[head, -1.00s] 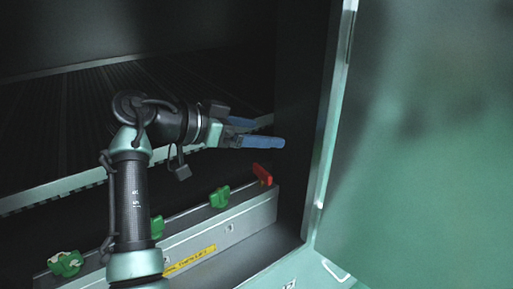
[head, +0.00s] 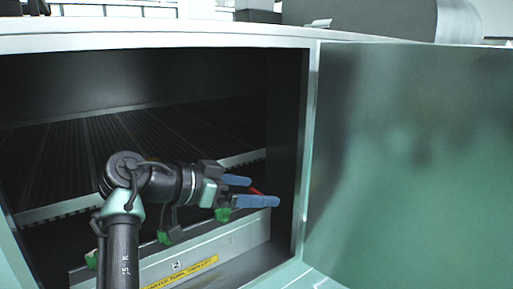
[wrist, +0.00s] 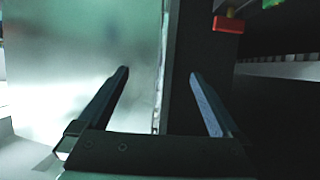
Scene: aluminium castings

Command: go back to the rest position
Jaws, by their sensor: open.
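My gripper (head: 258,191) is inside the mouth of a dark cabinet, near its right inner wall, in the head view. Its two blue fingers point right and stand apart with nothing between them. In the wrist view my gripper (wrist: 158,75) also shows open and empty, with the cabinet's edge and the pale door beyond the fingers. My arm reaches in from the bottom of the head view.
A light rail (head: 215,247) with a yellow label, green clamps (head: 170,235) and a red one (wrist: 233,24) runs along the cabinet front. A slatted rack (head: 110,143) lies behind. The green door (head: 415,170) stands open at right.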

